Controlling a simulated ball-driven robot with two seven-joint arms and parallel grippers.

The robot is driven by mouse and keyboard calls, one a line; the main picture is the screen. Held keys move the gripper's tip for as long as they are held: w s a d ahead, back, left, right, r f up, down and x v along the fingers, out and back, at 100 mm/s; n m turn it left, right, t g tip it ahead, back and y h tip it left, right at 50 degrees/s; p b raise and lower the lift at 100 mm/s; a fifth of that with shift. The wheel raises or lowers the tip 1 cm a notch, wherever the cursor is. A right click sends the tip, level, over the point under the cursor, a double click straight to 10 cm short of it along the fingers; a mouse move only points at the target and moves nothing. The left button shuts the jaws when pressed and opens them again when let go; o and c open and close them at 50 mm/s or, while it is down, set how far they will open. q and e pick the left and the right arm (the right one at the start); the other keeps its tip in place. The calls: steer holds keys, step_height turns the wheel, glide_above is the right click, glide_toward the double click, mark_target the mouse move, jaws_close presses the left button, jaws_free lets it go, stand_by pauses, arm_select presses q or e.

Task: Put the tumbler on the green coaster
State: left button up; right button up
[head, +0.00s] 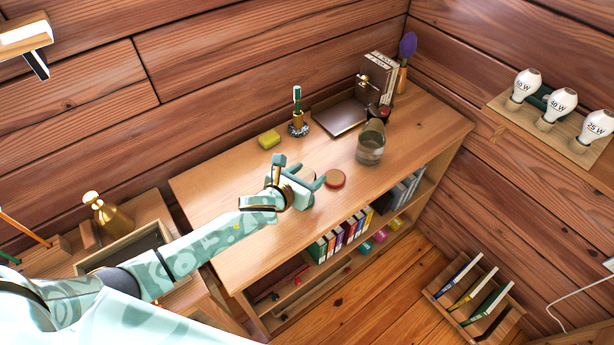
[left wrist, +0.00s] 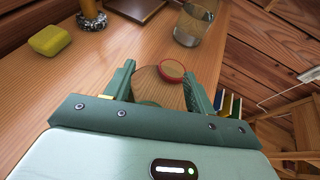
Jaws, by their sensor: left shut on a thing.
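My left gripper (head: 318,188) is over the front part of the desk. In the left wrist view its fingers (left wrist: 160,92) are apart, on either side of a clear, round thing (left wrist: 155,84) that looks like the tumbler. The wood shows through it. A greenish patch shows at its near edge; I cannot tell whether this is the green coaster. In the head view the hand hides the held thing. A red coaster (head: 335,178) lies just beyond the fingertips and also shows in the left wrist view (left wrist: 172,70). My right gripper is not in view.
A second clear glass (head: 370,149) stands farther back on the desk (head: 225,180). A yellow sponge (head: 269,139), a pen holder (head: 298,127) and a dark tray (head: 340,116) are along the back. The desk's left part is clear.

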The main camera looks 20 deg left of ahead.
arm_select(q)
steer(key=shift+r, duration=0.1)
steer(key=shift+f, duration=0.2)
steer(key=o, duration=1)
steer(key=shift+o, duration=0.2)
steer(key=shift+r, duration=0.2)
steer(key=p+v, duration=0.3)
steer(key=v, duration=0.9)
